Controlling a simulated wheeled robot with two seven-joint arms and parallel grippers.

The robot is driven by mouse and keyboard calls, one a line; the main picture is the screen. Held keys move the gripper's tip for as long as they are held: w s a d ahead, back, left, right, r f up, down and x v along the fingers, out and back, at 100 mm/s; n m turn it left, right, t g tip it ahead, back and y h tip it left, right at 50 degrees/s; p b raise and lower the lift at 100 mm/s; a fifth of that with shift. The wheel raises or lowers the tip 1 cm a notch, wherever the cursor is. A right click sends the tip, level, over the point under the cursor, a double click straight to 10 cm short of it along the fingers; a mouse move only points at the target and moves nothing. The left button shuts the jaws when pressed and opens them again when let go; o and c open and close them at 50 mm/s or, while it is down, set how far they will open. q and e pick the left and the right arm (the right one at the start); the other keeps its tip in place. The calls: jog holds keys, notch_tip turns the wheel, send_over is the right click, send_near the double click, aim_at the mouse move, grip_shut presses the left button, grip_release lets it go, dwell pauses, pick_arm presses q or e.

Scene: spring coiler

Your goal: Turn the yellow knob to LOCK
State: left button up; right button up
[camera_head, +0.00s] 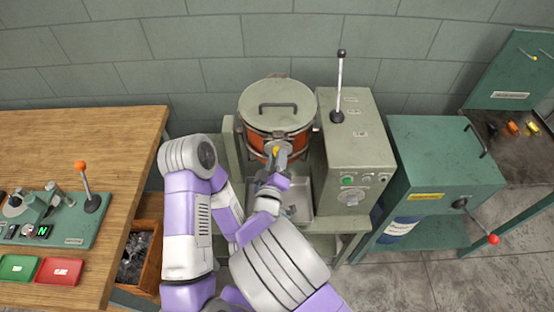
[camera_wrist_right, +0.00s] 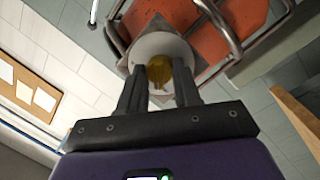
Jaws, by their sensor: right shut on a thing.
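The yellow knob (camera_head: 275,151) sits on the front of the orange drum (camera_head: 262,142) with a grey lid, and is mostly hidden behind my right gripper (camera_head: 277,160) in the head view. In the right wrist view the knob (camera_wrist_right: 172,73) stands on a round pale plate (camera_wrist_right: 145,48), between the two dark fingers of my right gripper (camera_wrist_right: 160,78). That gripper is shut on the knob. No LOCK marking can be read. My left gripper does not show.
A grey-green cabinet (camera_head: 352,150) with a tall black-knobbed lever stands just right of the drum. A green machine (camera_head: 440,150) with a red-knobbed handle is farther right. A wooden table (camera_head: 120,140) with a green lever device is left. A metal tray (camera_head: 300,213) lies below the drum.

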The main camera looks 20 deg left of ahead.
jog(key=shift+d+m+g+y+b, duration=0.1)
jog(key=shift+m+g+y+b, duration=0.4)
jog(key=shift+m+b, duration=1.75)
jog(key=shift+d+m+g+y+b, duration=0.2)
jog(key=shift+m+y+b, duration=0.5)
jog(key=shift+m+b, duration=1.55)
jog(key=shift+a+m+g+y+b, duration=0.1)
jog(key=shift+m+g+y+b, duration=0.4)
jog(key=shift+m+b, duration=1.75)
jog(key=shift+r+m+p, duration=0.1)
jog(key=shift+m+p, duration=0.45)
jog(key=shift+m, duration=0.1)
jog(key=o, duration=1.1)
jog(key=shift+c, duration=0.2)
jog(key=p+v, duration=0.1)
jog(key=v, duration=0.6)
jog(key=shift+s+p, duration=0.2)
jog(key=shift+p, duration=0.15)
